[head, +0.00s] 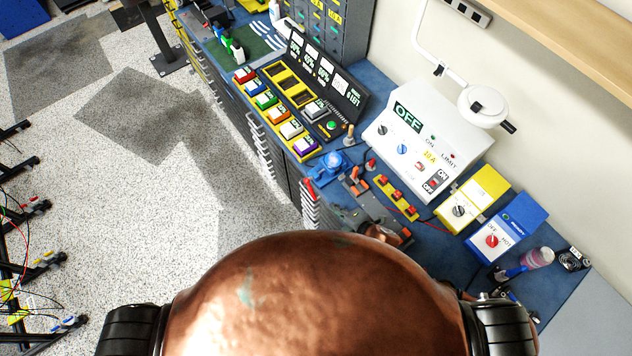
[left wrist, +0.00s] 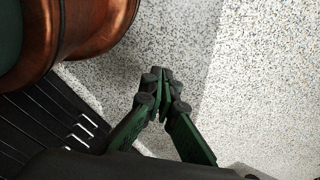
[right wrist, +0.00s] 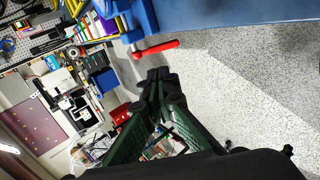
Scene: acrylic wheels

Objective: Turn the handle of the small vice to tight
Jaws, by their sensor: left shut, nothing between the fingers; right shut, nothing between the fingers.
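The small blue vice (head: 332,163) stands at the front edge of the blue bench in the head view. Its red handle (head: 309,188) juts out past the edge. In the right wrist view the red handle (right wrist: 157,47) lies just beyond the fingertips of my right gripper (right wrist: 160,76), apart from them in the picture. My right gripper is shut and empty; in the head view it is mostly hidden behind my copper-coloured body. My left gripper (left wrist: 163,74) is shut and empty over the speckled floor, and the head view does not show it. The vice's jaws are too small to read.
A white control box reading OFF (head: 408,116) and a panel of coloured buttons (head: 280,112) stand on the bench. Red switches on a yellow strip (head: 397,197) and yellow and blue boxes (head: 508,230) sit to the right.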

